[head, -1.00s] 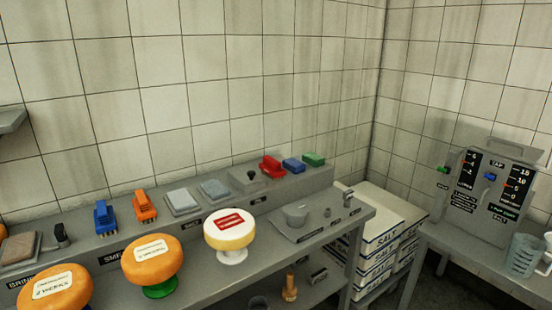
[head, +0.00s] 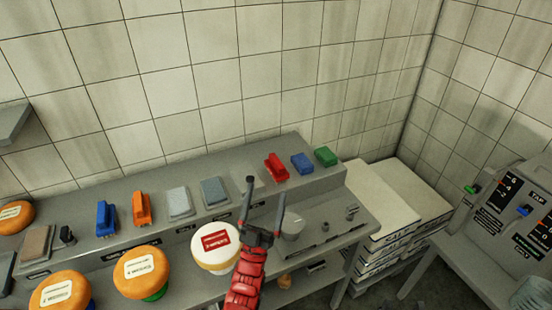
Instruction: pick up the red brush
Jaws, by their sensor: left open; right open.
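The red brush (head: 277,167) lies on the raised back shelf of the grey bench, left of a blue brush (head: 302,163) and a green brush (head: 326,156). My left gripper (head: 266,188), on a red arm from the bottom of the head view, is open with two dark fingers pointing up toward the shelf. Its fingertips appear just below and left of the red brush in the picture. Nothing is between the fingers. I cannot tell the exact gap to the brush. My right gripper is not in view.
A pale cheese wheel with a red label (head: 215,243) stands left of my arm. Orange cheese wheels (head: 141,270) stand further left. Another blue brush (head: 106,218), an orange brush (head: 142,208) and grey pads (head: 179,202) share the shelf. Salt boxes (head: 385,195) are stacked right.

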